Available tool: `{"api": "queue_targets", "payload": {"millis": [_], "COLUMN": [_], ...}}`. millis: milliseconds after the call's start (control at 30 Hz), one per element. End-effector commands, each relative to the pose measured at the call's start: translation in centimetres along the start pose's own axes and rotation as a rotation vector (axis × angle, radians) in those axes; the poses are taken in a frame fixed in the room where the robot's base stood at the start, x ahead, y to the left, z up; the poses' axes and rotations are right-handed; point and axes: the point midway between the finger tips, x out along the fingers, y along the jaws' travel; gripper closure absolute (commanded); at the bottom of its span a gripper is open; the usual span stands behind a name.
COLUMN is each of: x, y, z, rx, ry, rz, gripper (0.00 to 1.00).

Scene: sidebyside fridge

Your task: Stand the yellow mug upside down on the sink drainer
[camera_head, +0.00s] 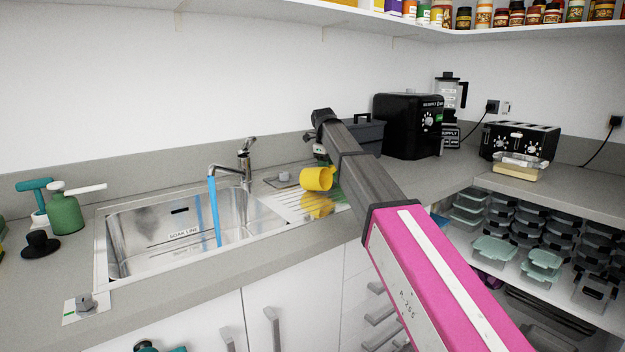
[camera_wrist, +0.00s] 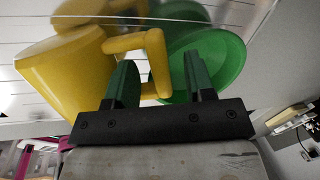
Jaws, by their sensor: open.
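My gripper is open. The handle's outer bar appears between the two green fingers, with the left finger at the handle's loop. In the head view my arm hides most of my gripper.
A green round dish (camera_wrist: 218,58) lies right beside the fingers. The sink basin (camera_head: 170,235) is left of the drainer, with a tap (camera_head: 240,165) running water. A dark box (camera_head: 365,135) and a black appliance (camera_head: 410,125) stand behind and to the right.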

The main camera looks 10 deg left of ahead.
Motion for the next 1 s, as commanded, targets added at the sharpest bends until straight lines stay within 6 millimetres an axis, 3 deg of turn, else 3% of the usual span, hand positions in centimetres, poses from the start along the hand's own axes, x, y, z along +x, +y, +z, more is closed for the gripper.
{"api": "queue_targets", "payload": {"millis": [100, 233, 267, 733, 967, 1000], "x": [-0.1, -0.1, -0.1, -0.9, -4.3, -5.0], "y": [0.0, 0.0, 0.0, -0.2, -1.0, 0.0], "z": [0.0, 0.0, 0.0, 0.1, 0.1, 0.2], "rx": [0.0, 0.0, 0.0, 0.0, 0.001, -0.002], "ry": [0.0, 0.0, 0.0, 0.0, -0.002, -0.002], "rz": [0.0, 0.0, 0.0, 0.0, -0.001, -0.001], "gripper": [0.54, 0.97, 1.0, 1.0, 1.0, 1.0]}}
